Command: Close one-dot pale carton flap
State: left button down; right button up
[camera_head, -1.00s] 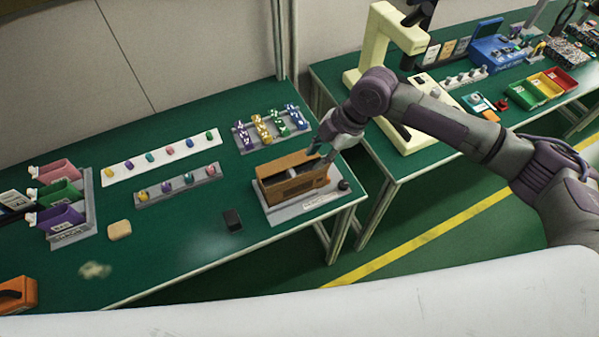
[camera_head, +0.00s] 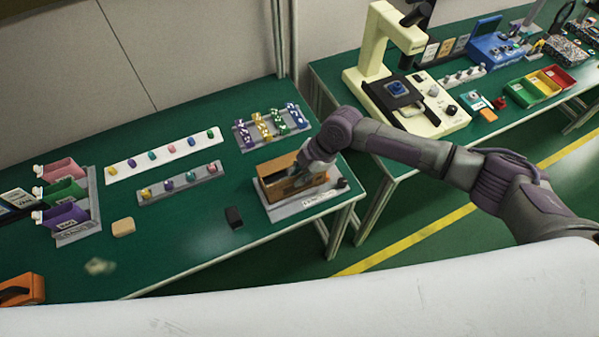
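My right arm comes in from the right in the head view, and my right gripper (camera_head: 299,172) is low over the open brown box (camera_head: 284,193). Its fingertips are at or inside the box's right part; the wrist partly hides them, so I cannot tell if they touch it or are open or shut. The box sits on a grey base plate (camera_head: 300,208) at the right end of the green table. I cannot make out a pale carton, a flap or a one-dot mark. My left gripper is not in view.
Strips of coloured knobs (camera_head: 180,182) and a rack of coloured pieces (camera_head: 271,128) stand left of and behind the box. A black block (camera_head: 233,217) lies to its left. A cream microscope-like stand (camera_head: 375,60) is on the right-hand table.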

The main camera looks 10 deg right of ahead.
grip_shut()
jog(key=shift+w+a+g+h+b, duration=0.2)
jog(key=shift+w+g+h+b, duration=0.15)
jog(key=shift+g+b, duration=0.75)
jog(key=g+b, duration=0.1)
jog(key=b, duration=0.1)
jog(key=w+m+g+h+b, duration=0.1)
jog(key=g+b, duration=0.1)
jog(key=b, duration=0.1)
jog(key=shift+w+a+f, duration=0.1)
jog(key=shift+a+f, duration=0.05)
jog(key=shift+f, duration=0.1)
jog(key=shift+w+r+g+b, duration=0.15)
jog(key=shift+g+b, duration=0.45)
jog(key=shift+b, duration=0.4)
